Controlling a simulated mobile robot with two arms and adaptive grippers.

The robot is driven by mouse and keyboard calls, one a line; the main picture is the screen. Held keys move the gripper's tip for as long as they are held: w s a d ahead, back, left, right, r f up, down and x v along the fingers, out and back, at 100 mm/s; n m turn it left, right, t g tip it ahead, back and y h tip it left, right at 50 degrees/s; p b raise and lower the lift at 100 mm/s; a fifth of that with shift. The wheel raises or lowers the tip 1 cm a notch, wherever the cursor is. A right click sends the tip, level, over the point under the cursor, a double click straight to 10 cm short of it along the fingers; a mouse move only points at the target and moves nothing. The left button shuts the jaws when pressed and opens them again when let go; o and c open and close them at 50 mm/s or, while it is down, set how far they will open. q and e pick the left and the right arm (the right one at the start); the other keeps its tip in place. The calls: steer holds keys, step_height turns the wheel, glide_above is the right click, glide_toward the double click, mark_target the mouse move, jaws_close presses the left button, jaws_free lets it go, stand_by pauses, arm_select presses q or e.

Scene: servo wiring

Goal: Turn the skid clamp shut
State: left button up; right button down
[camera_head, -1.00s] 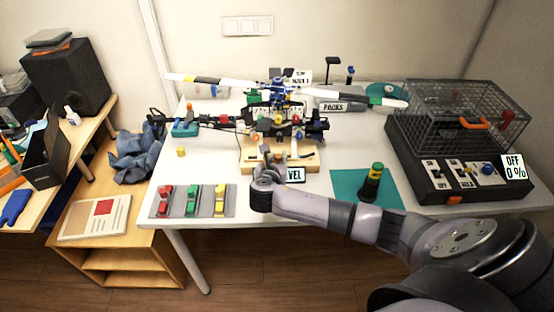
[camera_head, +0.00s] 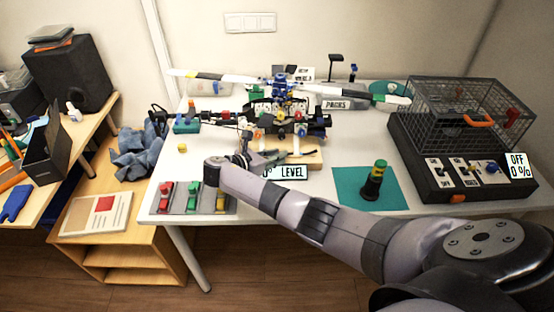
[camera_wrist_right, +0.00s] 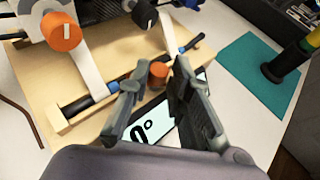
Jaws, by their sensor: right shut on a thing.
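The model helicopter (camera_head: 282,95) stands on a wooden base (camera_head: 313,161) in the middle of the table. In the right wrist view, the wooden base (camera_wrist_right: 30,75) carries white skid straps, black rods and a large orange knob (camera_wrist_right: 62,32) with a white mark. A smaller orange knob (camera_wrist_right: 158,73) sits at the base's front edge, between the fingertips of my right gripper (camera_wrist_right: 159,68). My right gripper is shut on this small knob. In the head view my right gripper (camera_head: 280,157) is at the base's front, partly hidden by its own wrist. My left gripper is not in view.
A level display (camera_head: 290,172) lies in front of the base. A teal mat (camera_head: 350,193) with a dark green-topped post (camera_head: 374,180) is to the right. A grey tray (camera_head: 178,207) with coloured clips is left of my wrist. A caged unit (camera_head: 420,160) stands far right.

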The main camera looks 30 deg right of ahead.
steer(key=m+g+b, duration=0.2)
steer(key=b, duration=0.1)
steer(key=shift+w+a+f, duration=0.1)
steer(key=shift+w+f, duration=0.05)
steer(key=shift+w, duration=0.2)
steer(key=shift+w+r+m+g+b, duration=0.1)
steer(key=shift+r+m+g+b, duration=0.15)
steer(key=shift+m+g+b, duration=0.6)
steer(key=shift+r, duration=0.1)
steer(key=c, duration=1.8)
jaws_free()
steer(key=shift+o, duration=1.4)
